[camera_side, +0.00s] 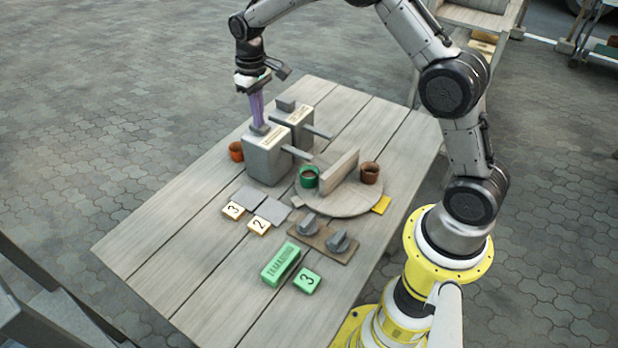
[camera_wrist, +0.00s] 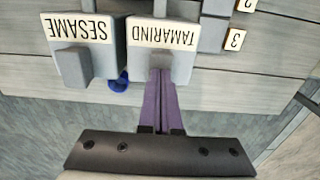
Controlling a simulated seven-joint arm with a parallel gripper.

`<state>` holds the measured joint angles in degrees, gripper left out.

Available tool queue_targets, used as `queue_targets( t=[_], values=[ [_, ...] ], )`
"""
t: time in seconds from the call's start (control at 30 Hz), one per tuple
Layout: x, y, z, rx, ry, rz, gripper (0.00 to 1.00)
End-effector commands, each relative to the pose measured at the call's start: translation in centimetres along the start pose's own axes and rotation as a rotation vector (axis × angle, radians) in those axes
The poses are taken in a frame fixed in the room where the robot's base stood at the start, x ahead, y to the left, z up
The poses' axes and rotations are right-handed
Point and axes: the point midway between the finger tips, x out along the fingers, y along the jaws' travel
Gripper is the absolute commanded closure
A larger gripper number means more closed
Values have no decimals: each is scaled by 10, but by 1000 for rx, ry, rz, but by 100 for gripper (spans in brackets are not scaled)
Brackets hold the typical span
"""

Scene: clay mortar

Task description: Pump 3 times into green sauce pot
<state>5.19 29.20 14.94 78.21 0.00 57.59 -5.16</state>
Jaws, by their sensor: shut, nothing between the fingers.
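The green sauce pot (camera_side: 309,177) stands on a round wooden turntable (camera_side: 340,207), close to the spout end of the front dispenser. That grey box dispenser (camera_side: 268,160) has a pump block on top. In the wrist view the dispenser beside my fingers reads TAMARIND (camera_wrist: 175,34), with its grey pump block (camera_wrist: 182,68); the other reads SESAME (camera_wrist: 84,28). My gripper (camera_side: 258,118) points down with purple fingers closed and empty, right at the front dispenser's pump. Whether the fingertips touch the pump is unclear. The fingers also show in the wrist view (camera_wrist: 160,74).
A divider (camera_side: 337,172) stands on the turntable, with a brown pot (camera_side: 370,173) beyond it. An orange pot (camera_side: 236,151) is beside the front dispenser. Two knobs (camera_side: 323,236), a green TAMARIND block (camera_side: 281,263) and a green 3 tile (camera_side: 308,281) lie nearer. The left table end is clear.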

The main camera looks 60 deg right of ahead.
Motion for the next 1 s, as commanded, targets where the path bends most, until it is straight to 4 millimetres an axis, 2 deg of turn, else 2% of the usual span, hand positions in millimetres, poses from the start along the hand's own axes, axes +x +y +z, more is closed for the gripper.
queue_targets(
  t=[0.27, 0.8, 1.0],
  values=[
    [-2, 0, 1, 0, -3, 0, 100],
    [-30, 0, 0, 0, -1, 0, 100],
    [-31, 0, 0, 0, -1, 0, 100]
  ],
)
